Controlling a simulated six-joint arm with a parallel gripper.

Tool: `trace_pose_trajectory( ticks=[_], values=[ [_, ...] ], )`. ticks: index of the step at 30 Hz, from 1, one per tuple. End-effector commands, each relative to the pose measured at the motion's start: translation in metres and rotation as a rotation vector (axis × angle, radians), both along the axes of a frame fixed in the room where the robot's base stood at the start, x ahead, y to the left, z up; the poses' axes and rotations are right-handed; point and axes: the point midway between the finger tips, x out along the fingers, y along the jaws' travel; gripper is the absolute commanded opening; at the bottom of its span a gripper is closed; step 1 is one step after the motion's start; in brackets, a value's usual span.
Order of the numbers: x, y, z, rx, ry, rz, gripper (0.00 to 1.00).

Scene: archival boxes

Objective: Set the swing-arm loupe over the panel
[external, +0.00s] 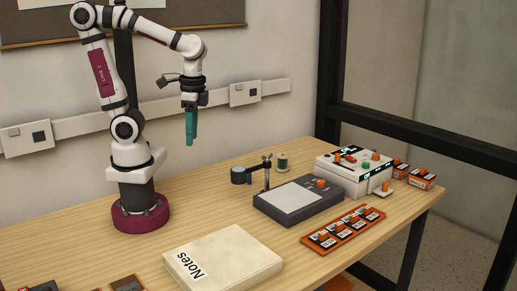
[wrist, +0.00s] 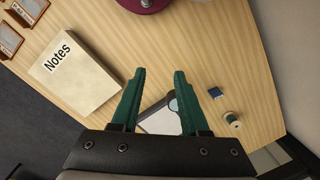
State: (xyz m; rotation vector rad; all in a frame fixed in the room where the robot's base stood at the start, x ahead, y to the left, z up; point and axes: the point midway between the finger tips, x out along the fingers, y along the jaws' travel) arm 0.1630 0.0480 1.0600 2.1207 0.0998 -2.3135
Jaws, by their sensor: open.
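My gripper (external: 190,140) hangs high over the table, pointing down, left of the loupe and well above it. In the wrist view its two teal fingers (wrist: 160,72) are apart with nothing between them. The loupe has a dark round head (external: 240,175) with a bluish top, on an arm from an upright post (external: 267,172). The head stands out to the left, beside the panel. The pale panel (external: 293,197) lies on a dark slab. In the wrist view the panel (wrist: 158,122) shows between the fingers, partly hidden, and a rounded bluish edge by the right finger seems the loupe.
A Notes box (external: 225,262) lies at the front. A control box (external: 352,172) and an orange strip (external: 343,230) stand right of the panel. A spool (external: 282,161) stands behind the post. A small blue block (wrist: 215,92) lies near it. Bare wood lies left of the loupe.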

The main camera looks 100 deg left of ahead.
Motion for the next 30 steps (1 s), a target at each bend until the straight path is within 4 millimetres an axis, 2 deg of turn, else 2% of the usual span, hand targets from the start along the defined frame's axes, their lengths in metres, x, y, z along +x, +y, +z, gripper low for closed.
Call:
trace_pose_trajectory(
  ticks=[1,3,5,6,7,9,12,15,24,26,30],
  values=[
    [0.018,0.016,0.001,-0.039,0.017,0.255,0.34],
    [0.044,0.047,0.000,-0.101,0.037,0.664,0.21],
    [0.060,0.079,-0.004,-0.154,0.060,0.990,0.10],
    [0.068,0.101,-0.008,-0.186,0.077,1.185,0.03],
    [0.072,0.117,-0.012,-0.209,0.088,1.317,0.00],
    [0.076,0.149,-0.020,-0.255,0.115,1.566,0.00],
    [0.076,0.176,-0.027,-0.296,0.140,1.768,0.00],
    [0.076,0.185,-0.029,-0.310,0.149,1.836,0.00],
    [0.076,0.184,-0.031,-0.308,0.151,1.835,0.00],
    [0.077,0.182,-0.036,-0.308,0.151,1.835,0.00],
    [0.079,0.173,-0.059,-0.309,0.155,1.834,0.00]
  ],
)
